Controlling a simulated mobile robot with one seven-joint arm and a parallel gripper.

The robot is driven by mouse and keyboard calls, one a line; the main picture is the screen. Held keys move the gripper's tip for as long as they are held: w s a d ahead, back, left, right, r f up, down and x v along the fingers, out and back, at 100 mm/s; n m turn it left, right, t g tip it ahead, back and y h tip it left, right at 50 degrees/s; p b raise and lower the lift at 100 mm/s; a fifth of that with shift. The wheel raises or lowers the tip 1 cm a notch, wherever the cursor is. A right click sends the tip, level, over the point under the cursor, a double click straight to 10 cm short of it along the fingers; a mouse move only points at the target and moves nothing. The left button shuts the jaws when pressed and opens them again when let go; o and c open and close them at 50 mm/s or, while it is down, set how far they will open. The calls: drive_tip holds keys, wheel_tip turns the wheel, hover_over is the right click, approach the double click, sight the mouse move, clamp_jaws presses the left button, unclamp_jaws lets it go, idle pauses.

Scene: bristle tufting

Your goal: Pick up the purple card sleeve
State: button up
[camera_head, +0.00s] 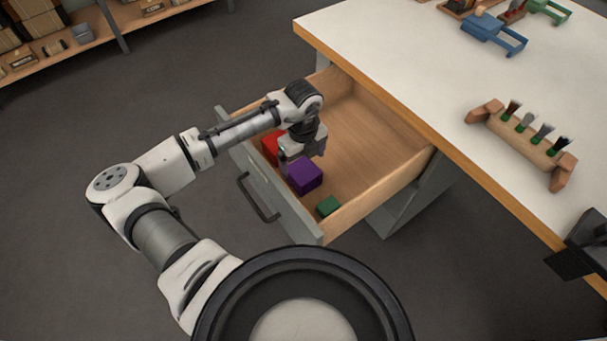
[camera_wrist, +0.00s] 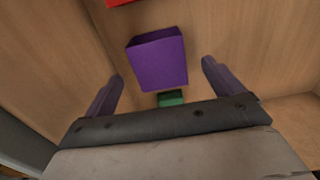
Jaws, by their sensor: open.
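The purple card sleeve (camera_head: 304,176) is a box-like block in the open wooden drawer, near the drawer's front panel. In the wrist view the purple card sleeve (camera_wrist: 158,60) lies ahead of and between the two fingers, with a gap on both sides. My gripper (camera_head: 303,158) is over the drawer, just behind and above the sleeve in the head view. In the wrist view my gripper (camera_wrist: 161,80) is open, with nothing between its fingers that I can see touching them.
A red block (camera_head: 271,147) and a green block (camera_head: 328,206) lie in the drawer (camera_head: 375,135) on either side of the sleeve. The drawer walls stand close by. The drawer's rear part is bare. A white worktop (camera_head: 420,60) holds a brush rack (camera_head: 522,140).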

drive_tip(key=f, duration=0.5)
drive_tip(key=shift+s+f+p, duration=0.1)
drive_tip(key=shift+s+p, duration=0.15)
drive_tip(key=shift+p, duration=0.1)
drive_tip(key=shift+c, duration=0.2)
drive_tip(key=c, duration=1)
